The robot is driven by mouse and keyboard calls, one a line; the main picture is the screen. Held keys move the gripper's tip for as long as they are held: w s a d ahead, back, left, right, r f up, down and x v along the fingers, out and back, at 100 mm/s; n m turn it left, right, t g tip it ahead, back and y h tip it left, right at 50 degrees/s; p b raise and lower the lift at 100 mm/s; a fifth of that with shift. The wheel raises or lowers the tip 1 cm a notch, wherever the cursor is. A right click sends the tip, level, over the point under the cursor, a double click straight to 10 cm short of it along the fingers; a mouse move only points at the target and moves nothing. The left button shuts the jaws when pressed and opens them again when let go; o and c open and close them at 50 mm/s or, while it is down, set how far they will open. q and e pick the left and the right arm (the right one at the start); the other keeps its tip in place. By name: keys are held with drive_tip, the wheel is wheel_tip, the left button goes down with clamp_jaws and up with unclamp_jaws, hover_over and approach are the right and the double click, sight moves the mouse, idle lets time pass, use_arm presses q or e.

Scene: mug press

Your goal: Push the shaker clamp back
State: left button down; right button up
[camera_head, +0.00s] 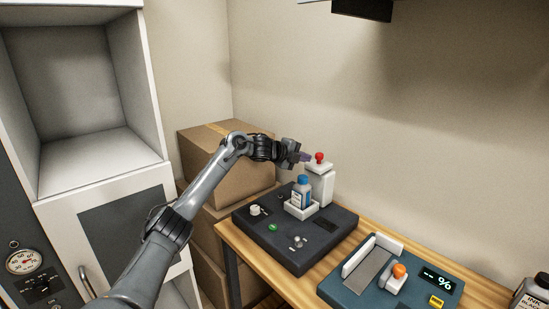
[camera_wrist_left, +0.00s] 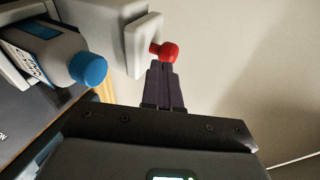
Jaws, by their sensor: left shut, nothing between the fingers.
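The shaker (camera_head: 290,244) is a dark flat machine on the wooden table, with a white holder on its top. A white clamp post (camera_head: 321,185) with a red knob (camera_head: 319,157) stands at the back of it. A bottle with a blue cap (camera_head: 303,191) stands in the white holder in front of the post. My left gripper (camera_head: 305,157) is shut and empty, high beside the post, just left of the red knob. In the left wrist view, its fingertips (camera_wrist_left: 163,68) are right at the red knob (camera_wrist_left: 165,51); whether they touch it I cannot tell. My right gripper is not in view.
A blue-green device (camera_head: 385,278) with an orange knob and a display stands right of the shaker. Cardboard boxes (camera_head: 225,170) are stacked behind my left arm. A white cabinet (camera_head: 100,180) stands at the left. A dark bottle (camera_head: 533,292) is at the right edge.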

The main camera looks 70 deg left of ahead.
use_arm(q)
drive_tip(key=b+v, duration=0.6)
drive_tip(key=v, duration=0.5)
drive_tip(key=shift+b, duration=0.4)
drive_tip(key=shift+s, duration=0.1)
